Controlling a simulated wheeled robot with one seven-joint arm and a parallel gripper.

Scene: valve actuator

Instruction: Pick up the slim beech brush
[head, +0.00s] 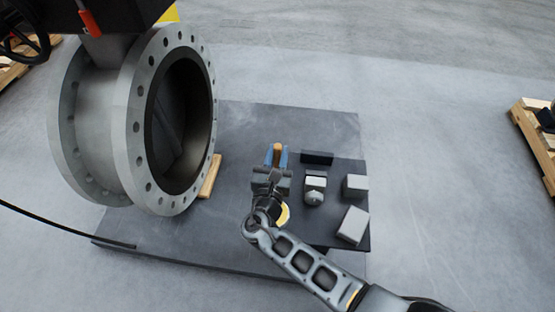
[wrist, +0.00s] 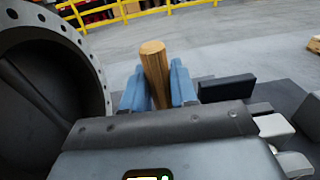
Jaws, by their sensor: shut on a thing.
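The slim beech brush shows as a light wooden handle (wrist: 154,68) standing up between the blue fingers in the wrist view. It also shows as a small tan piece (head: 277,153) at the fingertips in the head view. My gripper (head: 277,156) is shut on it, with one blue finger on each side. In the wrist view my gripper (wrist: 158,88) hides the lower part of the brush, and I see no bristles. I cannot tell from these views how far the brush is above the dark mat.
A large flanged valve (head: 130,120) stands close to the left of my gripper. A dark block (head: 317,158), a grey-white item (head: 314,188) and pale blocks (head: 355,185) (head: 353,225) lie to the right. A wooden strip (head: 210,176) lies by the valve. The dark mat (head: 300,120) is bare behind.

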